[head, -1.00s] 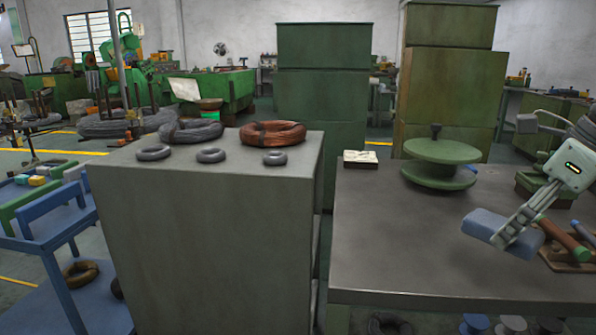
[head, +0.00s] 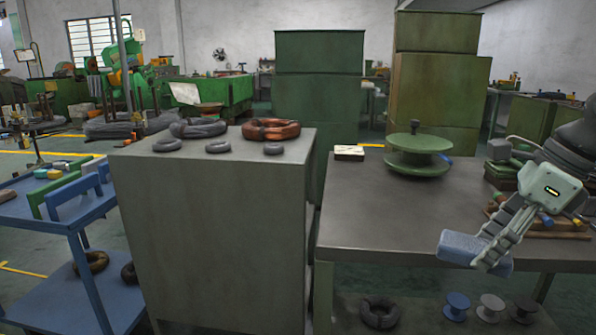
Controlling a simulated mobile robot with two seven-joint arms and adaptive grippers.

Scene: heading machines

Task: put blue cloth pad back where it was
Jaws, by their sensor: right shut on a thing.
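The blue cloth pad (head: 462,247) is a flat, rounded block at the right of the head view. My right gripper (head: 490,252) is shut on it, with the fingers around its right part. The pad shows over the front right part of the grey workbench (head: 375,215); I cannot tell its exact height above the top. My left gripper is not in view.
The bench carries a green spool (head: 418,160), a small white-topped block (head: 349,152) and tools on a wooden board at the right. A grey cabinet (head: 220,235) with wire coils stands left of it. A blue cart (head: 75,215) is far left.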

